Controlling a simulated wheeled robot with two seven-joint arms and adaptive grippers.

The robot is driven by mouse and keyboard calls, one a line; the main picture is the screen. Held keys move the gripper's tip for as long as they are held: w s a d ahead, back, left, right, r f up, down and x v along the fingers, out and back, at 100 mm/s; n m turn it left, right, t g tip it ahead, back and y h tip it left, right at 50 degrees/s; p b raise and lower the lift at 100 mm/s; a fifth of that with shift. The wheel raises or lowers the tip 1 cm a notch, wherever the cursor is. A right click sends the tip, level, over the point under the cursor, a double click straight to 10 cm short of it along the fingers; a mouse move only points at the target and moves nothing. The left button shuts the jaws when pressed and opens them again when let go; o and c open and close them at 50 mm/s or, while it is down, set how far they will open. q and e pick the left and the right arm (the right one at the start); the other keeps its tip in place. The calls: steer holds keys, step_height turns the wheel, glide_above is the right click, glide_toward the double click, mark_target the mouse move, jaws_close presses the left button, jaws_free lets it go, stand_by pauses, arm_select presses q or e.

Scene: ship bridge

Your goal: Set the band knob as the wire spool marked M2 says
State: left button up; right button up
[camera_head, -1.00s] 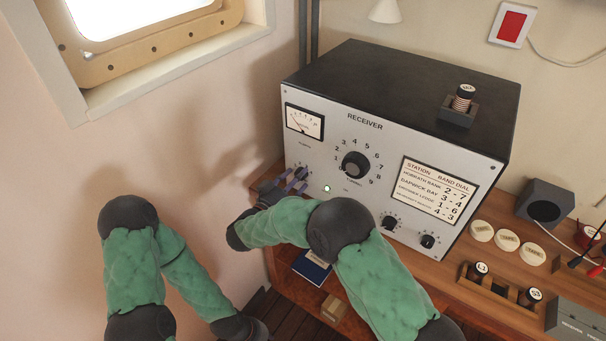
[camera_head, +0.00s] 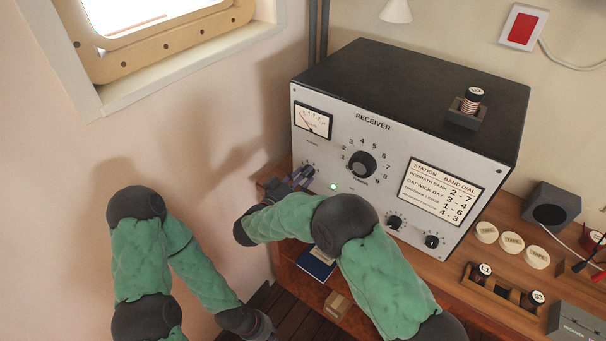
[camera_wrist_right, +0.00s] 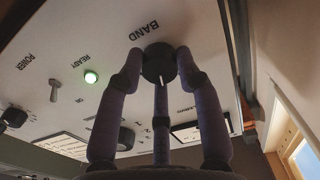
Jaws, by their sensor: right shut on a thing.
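The band knob (camera_wrist_right: 158,62) is dark and round, under the word BAND on the receiver's pale front panel in the right wrist view. My right gripper (camera_wrist_right: 156,72) is shut on it, with its purple fingers around the rim. A pale pointer line shows on the knob, but its scale marks are hidden. In the head view, my right gripper (camera_head: 298,178) is at the panel's lower left and covers part of the knob. A wire spool (camera_head: 471,101) with coppery wire stands in a dark holder on top of the receiver; its cap mark is too small to read surely. My left gripper's fingers are out of view.
The receiver (camera_head: 410,90) has a large numbered dial (camera_head: 361,164), a lit green lamp (camera_head: 333,187) and a station card (camera_head: 440,190) listing band and dial numbers. Two other spools sit in a wooden rack (camera_head: 505,297). Tape rolls (camera_head: 512,243) lie on the desk at right.

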steer(key=shift+s+d+f+n+p, duration=0.1)
steer(key=shift+f+n+p, duration=0.1)
steer(key=shift+n+p, duration=1.9)
steer(key=shift+s+d+f+n+p, duration=0.1)
steer(key=shift+f+n+p, duration=0.05)
steer(key=shift+n+p, duration=1.9)
steer(key=shift+f, duration=0.1)
steer(key=o, duration=1.1)
steer(key=shift+o, duration=0.2)
steer(key=shift+w, duration=0.15)
steer(key=shift+r, duration=0.2)
steer(key=shift+a, duration=0.1)
